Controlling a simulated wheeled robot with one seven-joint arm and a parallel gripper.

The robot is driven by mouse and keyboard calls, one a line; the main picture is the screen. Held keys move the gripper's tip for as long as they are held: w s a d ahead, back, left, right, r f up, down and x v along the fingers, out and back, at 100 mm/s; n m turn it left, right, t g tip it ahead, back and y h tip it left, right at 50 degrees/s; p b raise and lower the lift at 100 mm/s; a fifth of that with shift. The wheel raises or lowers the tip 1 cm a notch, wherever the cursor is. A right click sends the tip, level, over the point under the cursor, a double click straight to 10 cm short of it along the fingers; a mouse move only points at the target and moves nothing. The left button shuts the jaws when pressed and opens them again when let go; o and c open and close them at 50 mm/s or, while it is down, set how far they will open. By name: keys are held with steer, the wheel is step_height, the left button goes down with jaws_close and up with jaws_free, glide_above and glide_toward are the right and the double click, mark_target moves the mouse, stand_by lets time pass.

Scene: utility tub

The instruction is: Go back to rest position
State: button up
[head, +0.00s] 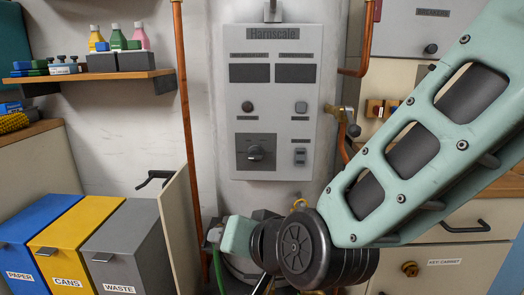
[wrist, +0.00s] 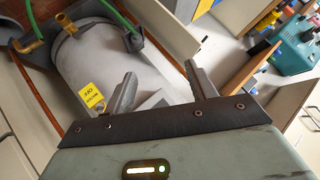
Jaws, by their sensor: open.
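My gripper (wrist: 162,95) shows in the wrist view with its two grey fingers spread apart and nothing between them. Beyond the fingers is a grey cylindrical tank (wrist: 95,65) with a yellow tag (wrist: 93,97) on it. In the head view my arm reaches in from the right and bends down in front of the tall boiler unit; the fingers are hidden there behind the wrist joint.
A control panel (head: 273,100) fronts the boiler. Copper pipes (head: 186,120) run beside it. An open door panel (head: 182,235) stands left of the arm. Blue, yellow and grey bins (head: 125,245) stand at left under a shelf (head: 95,76) with bottles. Drawers (head: 440,268) are at lower right.

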steer(key=s+d+f+n+g+h, duration=0.2)
steer(key=s+d+n+g+h, duration=0.15)
steer(key=s+d, duration=0.55)
steer(key=s+d+f+n+g+h, duration=0.25)
steer(key=s+d+n+g, duration=0.35)
steer(key=d, duration=0.4)
step_height(320, 180, up, 19)
steer(key=m+p, duration=0.1)
steer(key=p, duration=1.7)
steer(key=shift+s+a+r+m+t+p, duration=0.2)
steer(key=shift+s+m+t+p, duration=0.15)
steer(key=shift+s, duration=0.05)
